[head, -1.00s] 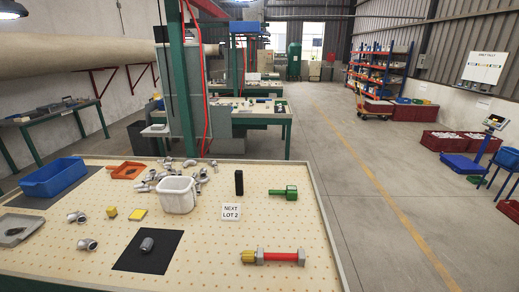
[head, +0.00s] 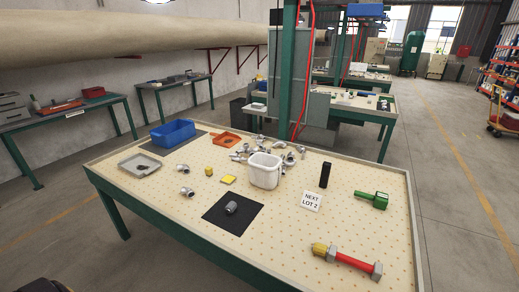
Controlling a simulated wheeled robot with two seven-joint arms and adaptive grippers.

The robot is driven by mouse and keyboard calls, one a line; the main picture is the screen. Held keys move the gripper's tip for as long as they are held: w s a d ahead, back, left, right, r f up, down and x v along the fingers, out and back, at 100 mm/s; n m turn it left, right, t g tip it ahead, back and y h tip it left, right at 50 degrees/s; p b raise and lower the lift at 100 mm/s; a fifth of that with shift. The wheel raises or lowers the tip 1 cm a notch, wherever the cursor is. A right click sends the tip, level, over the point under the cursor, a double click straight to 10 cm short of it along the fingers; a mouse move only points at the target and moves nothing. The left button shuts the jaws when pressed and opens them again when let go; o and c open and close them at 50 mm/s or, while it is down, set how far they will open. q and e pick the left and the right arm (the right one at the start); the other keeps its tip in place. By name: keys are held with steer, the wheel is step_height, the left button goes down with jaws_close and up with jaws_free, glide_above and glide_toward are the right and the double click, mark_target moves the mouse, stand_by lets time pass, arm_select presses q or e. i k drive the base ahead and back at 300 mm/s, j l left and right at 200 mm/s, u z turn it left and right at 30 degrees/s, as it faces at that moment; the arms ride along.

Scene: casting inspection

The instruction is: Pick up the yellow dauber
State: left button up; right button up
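A small upright yellow piece (head: 208,170), which looks like the yellow dauber, stands on the pegboard-topped table (head: 150,239) left of centre. Neither of my grippers shows clearly. A dark shape at the bottom left edge is cut off, and I cannot tell what it is.
A blue bin (head: 173,134), grey tray (head: 140,163), orange tray (head: 227,139) and white tub (head: 265,170) surround the yellow pieces. A dark mat (head: 232,213) holds a grey casting (head: 231,208). A red-handled tool with a yellow end (head: 350,260) lies front right.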

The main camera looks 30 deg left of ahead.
mark_target(209, 170)
steer(key=u, duration=1.35)
